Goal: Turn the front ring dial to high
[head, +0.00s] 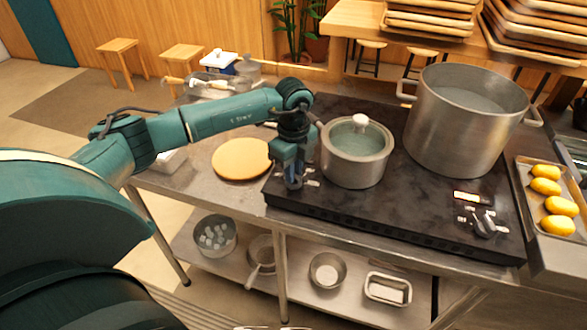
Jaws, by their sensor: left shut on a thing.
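The black hob (400,215) has a dark dial (484,226) at its right front, with small white marks around it. My left gripper (293,184) points down at the hob's left front corner, beside the small lidded pot. Similar white marks show on the hob around its fingertips. It is shut on a dial there, which the fingers mostly hide, so its setting cannot be read. I cannot read which dial is labelled as the front ring's. My right gripper is not in view.
The lidded pot (357,160) stands close to the right of my left gripper. A large open pot (465,125) stands behind the right dial. A round wooden board (240,158) lies left. A tray (533,212) of yellow items is at right. Bowls and pans fill the lower shelf.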

